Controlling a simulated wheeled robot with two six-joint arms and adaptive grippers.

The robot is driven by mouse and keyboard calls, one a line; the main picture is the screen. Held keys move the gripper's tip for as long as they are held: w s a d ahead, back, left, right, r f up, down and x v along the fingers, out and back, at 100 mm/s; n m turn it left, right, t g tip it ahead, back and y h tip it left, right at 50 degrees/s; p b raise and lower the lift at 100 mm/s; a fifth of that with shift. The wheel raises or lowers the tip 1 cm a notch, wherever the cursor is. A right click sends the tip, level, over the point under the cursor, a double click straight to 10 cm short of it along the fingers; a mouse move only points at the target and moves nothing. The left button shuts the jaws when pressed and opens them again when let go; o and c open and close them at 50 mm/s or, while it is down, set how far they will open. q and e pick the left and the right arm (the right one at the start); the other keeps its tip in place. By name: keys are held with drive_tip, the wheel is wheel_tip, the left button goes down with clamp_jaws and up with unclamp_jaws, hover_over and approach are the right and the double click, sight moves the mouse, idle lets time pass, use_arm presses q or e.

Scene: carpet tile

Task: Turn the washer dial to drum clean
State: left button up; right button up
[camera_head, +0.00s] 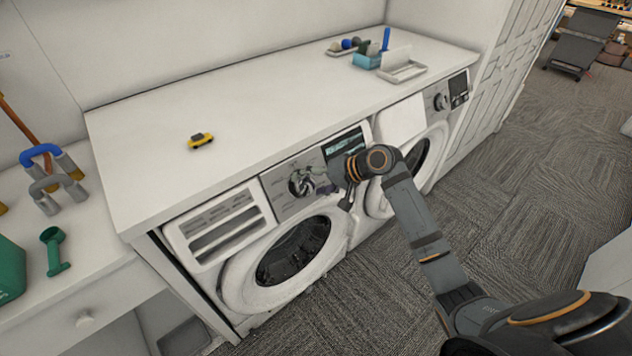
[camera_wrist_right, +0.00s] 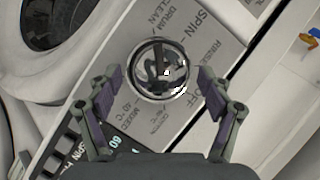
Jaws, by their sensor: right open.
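The washer (camera_head: 290,240) is the left of two white front-loaders under the counter. Its round dial (camera_head: 302,182) sits on a grey panel beside a dark display (camera_head: 345,145). My right gripper (camera_head: 322,178) is in front of this panel in the head view. In the right wrist view the shiny dial (camera_wrist_right: 161,68) lies ahead of and between the two open fingers of my right gripper (camera_wrist_right: 158,88). Labels around it include DRUM CLEAN, SPIN and OFF. I cannot tell where the dial points, nor clearly whether a finger touches it. My left gripper is not in view.
A second front-loader (camera_head: 420,150) stands to the right. A lower left surface holds a green scoop (camera_head: 54,250). Carpet (camera_head: 500,190) to the right is open.

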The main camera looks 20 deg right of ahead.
drive_tip(key=v, duration=1.1)
drive_tip(key=shift+s+d+r, duration=0.2)
drive_tip(key=shift+s+d, duration=0.05)
